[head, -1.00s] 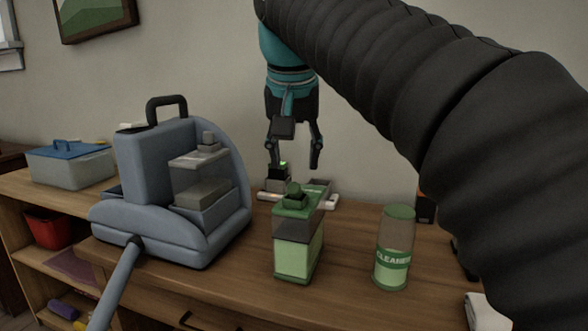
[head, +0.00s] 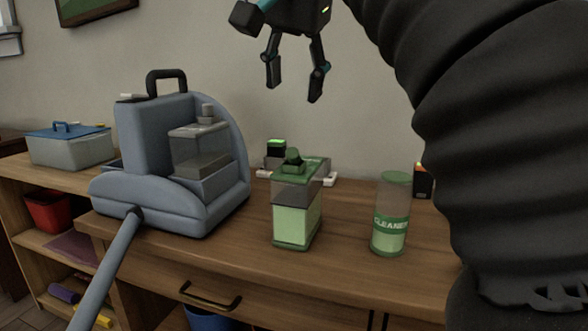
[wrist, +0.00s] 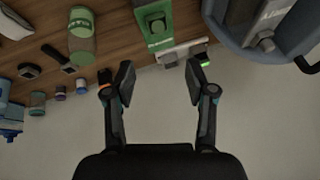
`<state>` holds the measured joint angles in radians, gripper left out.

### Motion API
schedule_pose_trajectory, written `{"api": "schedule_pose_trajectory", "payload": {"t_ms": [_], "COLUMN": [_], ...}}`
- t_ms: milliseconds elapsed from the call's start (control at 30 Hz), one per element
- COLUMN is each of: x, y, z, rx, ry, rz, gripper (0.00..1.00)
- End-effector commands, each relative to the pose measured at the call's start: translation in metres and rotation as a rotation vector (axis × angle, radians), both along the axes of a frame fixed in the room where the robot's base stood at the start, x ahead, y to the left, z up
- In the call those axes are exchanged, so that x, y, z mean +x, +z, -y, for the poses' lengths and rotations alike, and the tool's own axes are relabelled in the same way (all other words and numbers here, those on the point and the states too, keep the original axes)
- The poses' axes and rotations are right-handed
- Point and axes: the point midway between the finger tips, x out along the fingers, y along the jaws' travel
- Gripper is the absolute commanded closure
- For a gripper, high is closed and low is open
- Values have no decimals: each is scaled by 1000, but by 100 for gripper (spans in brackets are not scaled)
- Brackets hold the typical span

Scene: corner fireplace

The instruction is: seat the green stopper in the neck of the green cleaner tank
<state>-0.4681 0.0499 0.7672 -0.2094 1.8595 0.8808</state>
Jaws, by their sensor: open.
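The green cleaner tank (head: 297,224) stands upright on the wooden cabinet top, with a clear upper part and green liquid below. The green stopper (head: 293,156) is on top of the tank, at its neck; it looks a little tilted, and I cannot tell how deep it sits. In the wrist view the tank's green top (wrist: 155,42) and the stopper (wrist: 156,22) show at the upper middle. My gripper (head: 294,90) is open and empty, well above the tank and apart from it. Its two fingers (wrist: 160,84) also show spread in the wrist view.
A blue-grey cleaning machine (head: 140,195) with a hose stands left of the tank. A labelled cleaner bottle (head: 390,240) stands to the right. A small device with a green light (head: 276,148) sits behind the tank. A blue-lidded box (head: 70,152) is far left.

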Motion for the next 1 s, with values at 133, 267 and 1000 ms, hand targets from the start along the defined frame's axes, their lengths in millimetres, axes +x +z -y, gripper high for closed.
{"api": "schedule_pose_trajectory", "payload": {"t_ms": [133,267,1000], "x": [-4,-1,40], "y": [4,-5,-81], "z": [-3,-5,-3], "rx": [58,70,70], "ry": [-95,-118,-120], "rz": [-1,-5,-4], "gripper": [45,45,45]}}
